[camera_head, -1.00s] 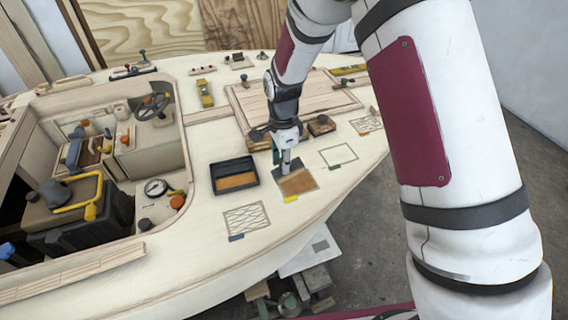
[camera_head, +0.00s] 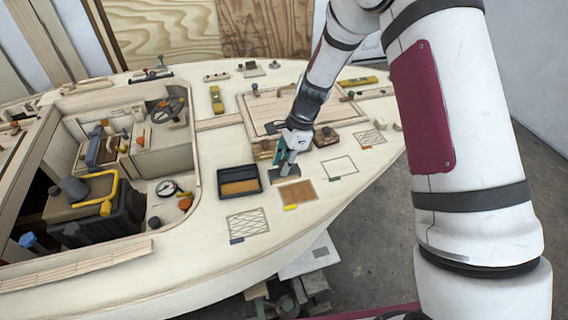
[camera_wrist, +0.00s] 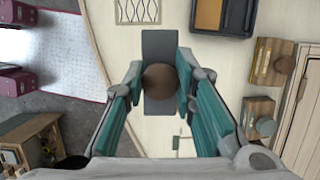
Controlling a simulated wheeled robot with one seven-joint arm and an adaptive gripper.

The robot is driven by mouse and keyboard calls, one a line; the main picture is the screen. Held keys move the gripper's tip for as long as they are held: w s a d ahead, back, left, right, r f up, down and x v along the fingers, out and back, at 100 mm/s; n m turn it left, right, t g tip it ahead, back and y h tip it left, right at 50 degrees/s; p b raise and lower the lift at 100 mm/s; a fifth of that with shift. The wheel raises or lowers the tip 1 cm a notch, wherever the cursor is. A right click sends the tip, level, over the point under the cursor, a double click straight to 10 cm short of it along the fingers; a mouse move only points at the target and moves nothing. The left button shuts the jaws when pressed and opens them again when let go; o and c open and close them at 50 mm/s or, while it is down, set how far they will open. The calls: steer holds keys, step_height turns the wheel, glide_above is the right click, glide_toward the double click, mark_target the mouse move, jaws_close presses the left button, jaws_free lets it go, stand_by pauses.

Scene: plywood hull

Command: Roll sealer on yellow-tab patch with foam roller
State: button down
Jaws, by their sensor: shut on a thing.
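The foam roller (camera_head: 284,172) shows as a dark grey rectangular head. In the wrist view, its round brown handle top (camera_wrist: 160,79) sits between the fingers of my gripper (camera_wrist: 159,82). My gripper (camera_head: 291,148) is shut on the roller by this handle. The yellow-tab patch (camera_head: 299,192) is evenly brown, with its yellow tab (camera_head: 291,207) at the near edge. The roller appears held above the deck, just behind the patch in the head view; it seems to hide the patch in the wrist view. A black tray (camera_head: 238,170) left of the patch holds amber-brown sealer (camera_head: 240,187).
A hatched patch with a blue tab (camera_head: 248,223) lies nearer; a bare outlined patch (camera_head: 339,166) and another hatched patch (camera_head: 369,138) lie right. The open cockpit (camera_head: 130,180) is left; the hull edge curves along the right.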

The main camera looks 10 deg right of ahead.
steer(key=shift+f, duration=0.2)
steer(key=shift+w+f+b, duration=0.1)
steer(key=shift+f+b, duration=0.3)
steer(key=shift+f, duration=1.85)
